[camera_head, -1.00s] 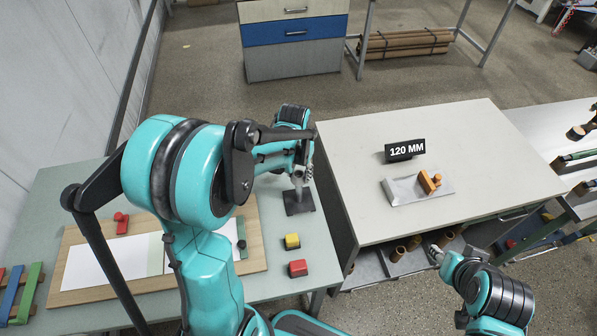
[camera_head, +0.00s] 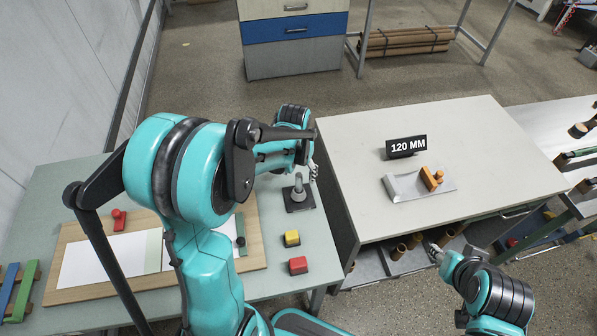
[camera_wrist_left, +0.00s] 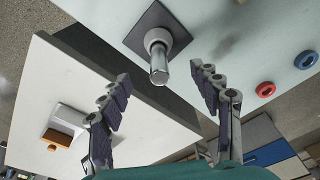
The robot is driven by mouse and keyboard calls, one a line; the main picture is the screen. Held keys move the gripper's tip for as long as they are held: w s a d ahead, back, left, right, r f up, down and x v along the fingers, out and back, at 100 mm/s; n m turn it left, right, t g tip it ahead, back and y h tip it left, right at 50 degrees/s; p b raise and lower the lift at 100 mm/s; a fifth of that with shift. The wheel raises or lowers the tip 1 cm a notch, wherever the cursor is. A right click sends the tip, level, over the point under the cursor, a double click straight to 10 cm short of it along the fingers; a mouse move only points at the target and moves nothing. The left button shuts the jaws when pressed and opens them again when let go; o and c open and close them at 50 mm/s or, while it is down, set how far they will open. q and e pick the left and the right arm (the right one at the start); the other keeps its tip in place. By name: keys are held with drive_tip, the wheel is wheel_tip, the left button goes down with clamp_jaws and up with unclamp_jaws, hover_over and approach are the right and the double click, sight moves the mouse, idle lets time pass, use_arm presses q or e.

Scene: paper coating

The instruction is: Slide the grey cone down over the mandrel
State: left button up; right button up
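The mandrel, a shiny upright post (camera_wrist_left: 159,68), stands on a dark square base plate (camera_head: 306,204) on the left table. The grey cone (camera_head: 299,193) is around the post, low near the plate; it also shows in the left wrist view (camera_wrist_left: 156,37). I cannot tell whether it touches the plate. My left gripper (camera_wrist_left: 160,76) is open and empty, its fingers apart on either side of the post's tip in the picture, clear of the cone. In the head view it is mostly hidden by my arm. My right gripper (camera_head: 435,249) is at the lower right; its fingers are too small to judge.
A wooden board (camera_head: 75,287) with white sheets lies left. The pale right table (camera_head: 465,130) holds a "120 MM" sign (camera_head: 406,147) and a grey tray (camera_head: 405,187) with an orange piece.

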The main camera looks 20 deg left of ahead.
use_arm(q)
drive_tip(key=shift+r, duration=0.1)
wheel_tip(320, 180, up, 12)
drive_tip(key=s, duration=0.1)
drive_tip(key=shift+s, duration=0.25)
idle(0.6)
drive_tip(key=s+d+f+t+b, duration=0.3)
drive_tip(key=s+f+b, duration=0.1)
drive_tip(key=s, duration=0.2)
drive_tip(key=s+d+f+t+b, duration=0.2)
drive_tip(key=s+d+f+b, duration=0.1)
drive_tip(key=s, duration=0.4)
drive_tip(key=shift+s+d+f+t+b, duration=0.2)
drive_tip(key=shift+f+t+b, duration=0.25)
drive_tip(key=shift+f, duration=0.35)
